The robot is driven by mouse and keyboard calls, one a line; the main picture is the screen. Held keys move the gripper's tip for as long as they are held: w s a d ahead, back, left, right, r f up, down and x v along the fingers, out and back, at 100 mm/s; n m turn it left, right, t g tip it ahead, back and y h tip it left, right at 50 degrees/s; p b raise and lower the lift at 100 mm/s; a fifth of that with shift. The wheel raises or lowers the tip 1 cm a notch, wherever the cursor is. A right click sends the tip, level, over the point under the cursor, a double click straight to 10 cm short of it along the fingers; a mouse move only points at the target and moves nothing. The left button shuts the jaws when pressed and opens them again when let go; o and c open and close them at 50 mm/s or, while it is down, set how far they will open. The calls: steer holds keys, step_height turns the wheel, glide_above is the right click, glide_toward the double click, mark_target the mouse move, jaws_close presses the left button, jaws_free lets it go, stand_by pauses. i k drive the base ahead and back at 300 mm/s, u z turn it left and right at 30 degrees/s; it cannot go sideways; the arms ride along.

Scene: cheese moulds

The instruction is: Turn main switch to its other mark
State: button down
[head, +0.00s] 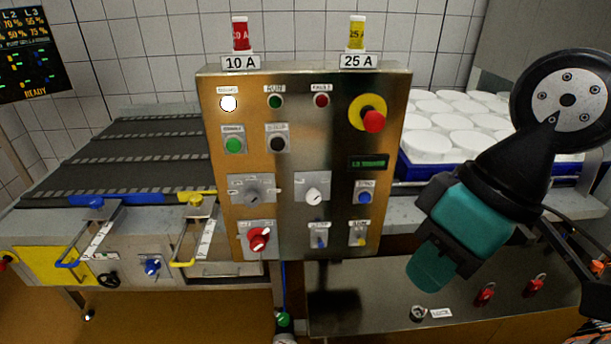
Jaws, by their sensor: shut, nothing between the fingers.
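A metal control panel (300,200) stands in the middle of the head view. A red rotary knob (259,239) sits on a plate at its lower left, with a light bar across it. It looks like the main switch, but its label and marks are too small to read. My gripper (432,268), teal and black, is shut and empty. It appears to the right of the panel's lower right corner, apart from the red knob.
A yellow-and-red emergency button (370,113) and a blue switch (364,195) are on the panel's right side. Behind are a dark conveyor (130,150) and a blue tray (407,169) of white moulds. Two red handles (486,293) and a dark knob (418,313) are below.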

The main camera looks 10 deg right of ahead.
mark_target(258, 238)
steer(key=z, duration=2.6)
steer(key=k, duration=0.95)
steer(key=u, duration=2)
